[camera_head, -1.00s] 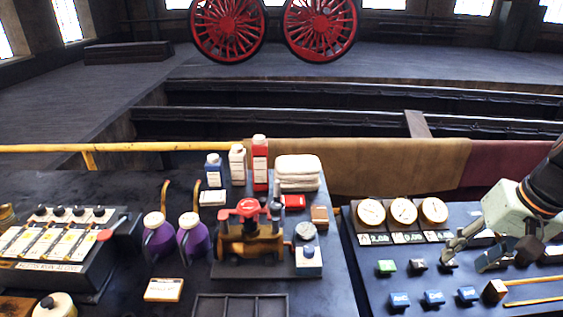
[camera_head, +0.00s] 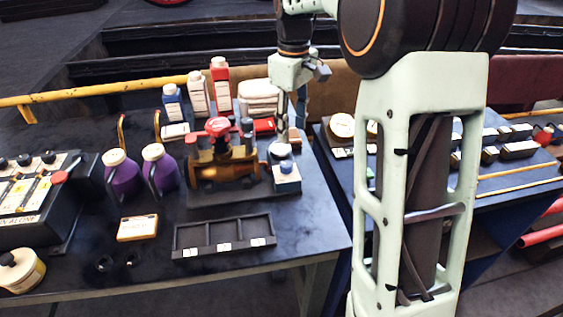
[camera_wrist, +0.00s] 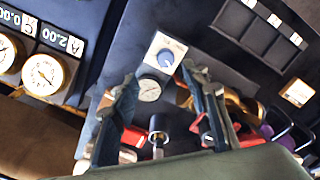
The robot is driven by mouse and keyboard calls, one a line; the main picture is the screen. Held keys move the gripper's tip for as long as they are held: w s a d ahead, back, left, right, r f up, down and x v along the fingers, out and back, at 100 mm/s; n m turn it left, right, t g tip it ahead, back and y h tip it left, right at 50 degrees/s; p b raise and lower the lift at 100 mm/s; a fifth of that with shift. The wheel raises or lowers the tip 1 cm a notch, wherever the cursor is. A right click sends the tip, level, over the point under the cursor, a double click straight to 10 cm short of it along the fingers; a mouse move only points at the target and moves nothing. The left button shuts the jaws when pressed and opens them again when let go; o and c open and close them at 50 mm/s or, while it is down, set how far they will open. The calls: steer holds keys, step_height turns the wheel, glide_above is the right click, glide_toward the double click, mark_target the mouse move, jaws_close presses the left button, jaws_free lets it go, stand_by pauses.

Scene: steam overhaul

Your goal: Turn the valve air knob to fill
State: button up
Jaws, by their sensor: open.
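The valve air knob is a blue knob (camera_wrist: 166,56) on a small white box (camera_wrist: 158,45), ahead of my gripper in the wrist view. In the head view the knob (camera_head: 286,167) sits on the blue-and-white box (camera_head: 287,183) at the right of the valve stand. A round gauge (camera_wrist: 149,90) is beside the box. My gripper (camera_wrist: 158,84) is open, its two fingers on either side of the gauge in the picture, with nothing between them. In the head view my gripper (camera_head: 290,128) hangs above and behind the knob, apart from it. The knob's marking is too small to read.
A brass valve with a red handwheel (camera_head: 217,128) stands left of the box. Purple jugs (camera_head: 160,172), bottles (camera_head: 197,95) and a white towel stack (camera_head: 262,98) crowd the bench. An empty divided tray (camera_head: 222,236) lies in front. My arm covers much of the gauge panel.

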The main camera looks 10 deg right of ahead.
mark_target(286, 163)
steer(key=f, duration=0.3)
steer(key=a+f, duration=0.1)
steer(key=f, duration=0.3)
steer(key=f+b, duration=0.1)
steer(key=f, duration=0.3)
steer(key=shift+w+a+f, duration=0.1)
steer(key=shift+w+a, duration=0.1)
steer(key=shift+w, duration=0.05)
jaws_close()
